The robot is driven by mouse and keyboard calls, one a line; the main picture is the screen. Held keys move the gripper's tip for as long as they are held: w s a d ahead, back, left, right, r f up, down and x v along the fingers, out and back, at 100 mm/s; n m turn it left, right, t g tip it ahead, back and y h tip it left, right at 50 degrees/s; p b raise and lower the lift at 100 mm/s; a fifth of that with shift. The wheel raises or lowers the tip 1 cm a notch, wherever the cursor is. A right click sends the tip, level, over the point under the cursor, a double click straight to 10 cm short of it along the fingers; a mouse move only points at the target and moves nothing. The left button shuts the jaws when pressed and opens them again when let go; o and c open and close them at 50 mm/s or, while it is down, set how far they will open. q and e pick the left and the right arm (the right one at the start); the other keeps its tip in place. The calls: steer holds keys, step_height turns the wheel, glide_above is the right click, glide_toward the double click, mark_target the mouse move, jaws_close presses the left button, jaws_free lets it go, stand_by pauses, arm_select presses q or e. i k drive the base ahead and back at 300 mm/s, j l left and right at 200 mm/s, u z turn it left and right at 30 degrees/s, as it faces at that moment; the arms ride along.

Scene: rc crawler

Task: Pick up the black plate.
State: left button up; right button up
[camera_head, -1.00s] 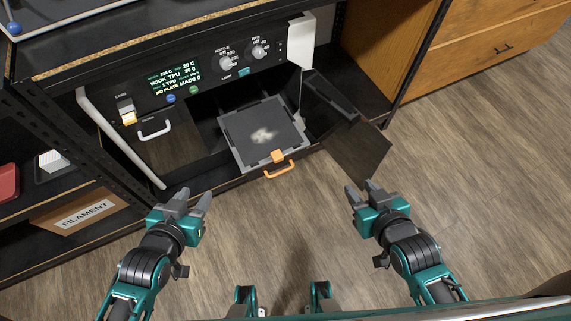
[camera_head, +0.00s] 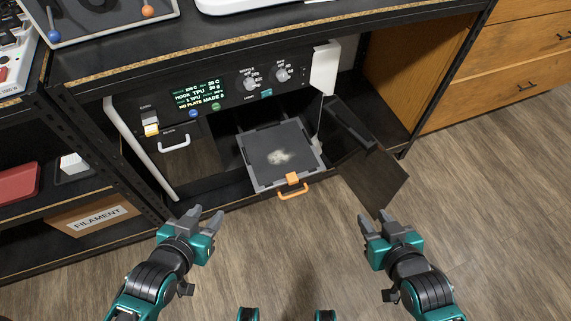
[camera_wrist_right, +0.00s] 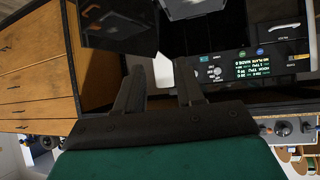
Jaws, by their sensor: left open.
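A dark grey-black square plate surface (camera_head: 272,150) with a pale smudge lies in the pulled-out tray of the printer (camera_head: 230,100). The tray has an orange handle (camera_head: 292,188) at its front. I cannot tell whether this surface is a separate plate or the tray's bed; the printer display reads "NO PLATE". My left gripper (camera_head: 207,211) is open and empty, in front and to the left of the tray. My right gripper (camera_head: 373,215) is open and empty, to the right of the tray; its spread fingers show in the right wrist view (camera_wrist_right: 159,78).
The printer's dark open door (camera_head: 365,165) hangs to the right of the tray. Above is a black benchtop (camera_head: 150,52) with a grey-framed board (camera_head: 105,14) at the left. A filament box (camera_head: 95,218) is on the lower left shelf. The wood floor ahead is clear.

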mark_target(280, 152)
steer(key=i+j+z, duration=0.1)
steer(key=j, duration=0.2)
steer(key=i+j+z, duration=0.25)
steer(key=j, duration=0.35)
steer(key=i+j+z, duration=0.15)
steer(key=j, duration=0.2)
